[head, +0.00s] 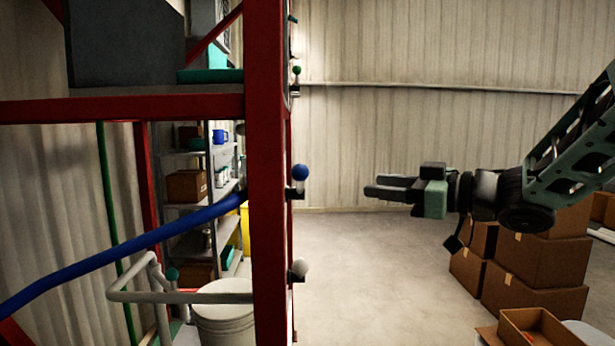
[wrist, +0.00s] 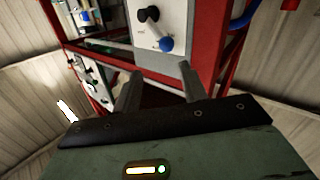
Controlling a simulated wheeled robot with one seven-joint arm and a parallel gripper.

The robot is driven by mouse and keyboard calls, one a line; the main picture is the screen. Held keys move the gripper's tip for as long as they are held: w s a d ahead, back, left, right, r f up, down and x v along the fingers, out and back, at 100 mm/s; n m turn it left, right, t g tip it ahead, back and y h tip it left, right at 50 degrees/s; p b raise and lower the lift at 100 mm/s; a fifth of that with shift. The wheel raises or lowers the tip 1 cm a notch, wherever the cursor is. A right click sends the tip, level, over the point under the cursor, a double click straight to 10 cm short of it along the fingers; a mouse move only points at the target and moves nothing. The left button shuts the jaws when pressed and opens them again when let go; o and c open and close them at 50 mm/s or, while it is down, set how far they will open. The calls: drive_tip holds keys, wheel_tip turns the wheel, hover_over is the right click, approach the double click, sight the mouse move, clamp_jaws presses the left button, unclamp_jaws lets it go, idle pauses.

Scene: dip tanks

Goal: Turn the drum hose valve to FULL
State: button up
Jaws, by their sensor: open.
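A valve lever with a blue ball end (head: 300,172) sticks out from the right side of the red post. In the wrist view the blue ball (wrist: 166,44) hangs low and to the right of a black knob (wrist: 148,14), on a pale panel (wrist: 178,18). Its small markings are too small to read. A thick blue hose (head: 130,254) runs up to the post at about the ball's height. My gripper (head: 378,187) is open and empty, right of the blue ball and apart from it. In the wrist view its two fingers (wrist: 160,84) point toward the panel, below the ball.
The red post (head: 266,200) also carries a green ball lever (head: 297,70) above and a grey one (head: 299,268) below. Cardboard boxes (head: 540,270) are stacked at the right. Shelves (head: 200,190) and a white drum (head: 224,318) stand behind the frame. Floor between post and boxes is clear.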

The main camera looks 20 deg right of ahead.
sight(308, 173)
drive_tip(key=shift+n+y, duration=0.4)
drive_tip(key=shift+y, duration=0.1)
drive_tip(key=p+x, duration=0.1)
drive_tip(key=x, duration=0.4)
drive_tip(key=p+x, duration=0.2)
drive_tip(key=x, duration=0.3)
drive_tip(key=p+x, duration=0.1)
drive_tip(key=x, duration=0.5)
drive_tip(key=shift+s+a+r+p, duration=0.2)
drive_tip(key=shift+r+p, duration=0.1)
drive_tip(key=shift+p, duration=0.1)
drive_tip(key=shift+c, duration=0.3)
clamp_jaws()
